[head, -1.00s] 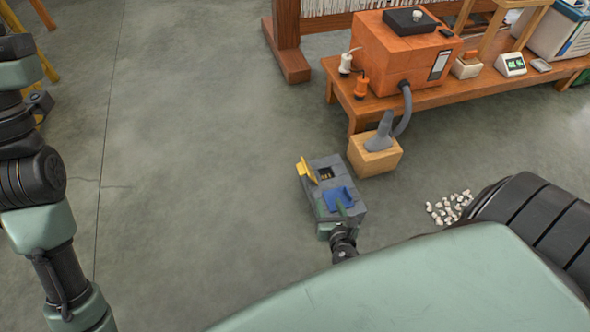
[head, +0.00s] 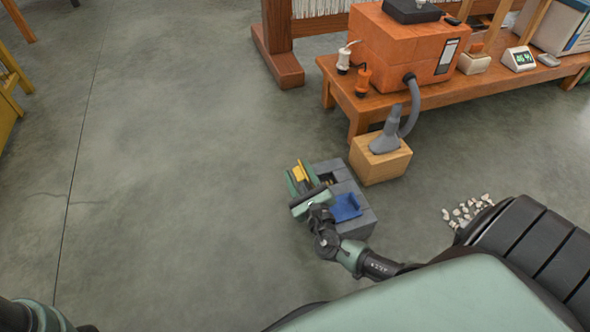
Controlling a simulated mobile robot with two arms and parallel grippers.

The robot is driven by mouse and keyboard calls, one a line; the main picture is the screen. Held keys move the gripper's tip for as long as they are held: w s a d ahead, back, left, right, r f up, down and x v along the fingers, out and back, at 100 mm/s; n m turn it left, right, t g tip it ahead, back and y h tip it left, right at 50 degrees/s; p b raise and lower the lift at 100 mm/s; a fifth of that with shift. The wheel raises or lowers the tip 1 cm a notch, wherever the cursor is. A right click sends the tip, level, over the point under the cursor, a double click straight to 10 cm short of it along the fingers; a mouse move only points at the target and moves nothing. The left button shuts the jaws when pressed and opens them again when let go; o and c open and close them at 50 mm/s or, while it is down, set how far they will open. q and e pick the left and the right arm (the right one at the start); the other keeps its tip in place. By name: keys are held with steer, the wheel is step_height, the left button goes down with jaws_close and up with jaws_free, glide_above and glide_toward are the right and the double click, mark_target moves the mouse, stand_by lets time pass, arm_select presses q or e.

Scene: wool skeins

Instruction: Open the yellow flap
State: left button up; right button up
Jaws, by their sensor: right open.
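The grey box (head: 358,230) sits on the floor in the middle of the head view. Its yellow flap (head: 299,173) stands up, tilted, at the left side of a dark opening (head: 326,179). A blue flap (head: 346,206) lies on the nearer part of the box top. My right gripper (head: 300,178) is open, with its green fingers around or right beside the yellow flap; whether they touch it I cannot tell. The gripper hides the box's left side. Of my left arm only a piece shows at the bottom left; its gripper is out of view.
A wooden block (head: 380,163) holding a grey nozzle (head: 387,135) stands just behind the box. A hose joins the nozzle to an orange machine (head: 405,50) on a low wooden bench (head: 440,92).

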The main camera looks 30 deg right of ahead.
steer(key=x, duration=0.3)
steer(key=shift+w+b, duration=0.15)
steer(key=shift+b, duration=0.25)
jaws_close()
steer(key=shift+a+f, duration=0.1)
steer(key=shift+a, duration=0.1)
stand_by(0.9)
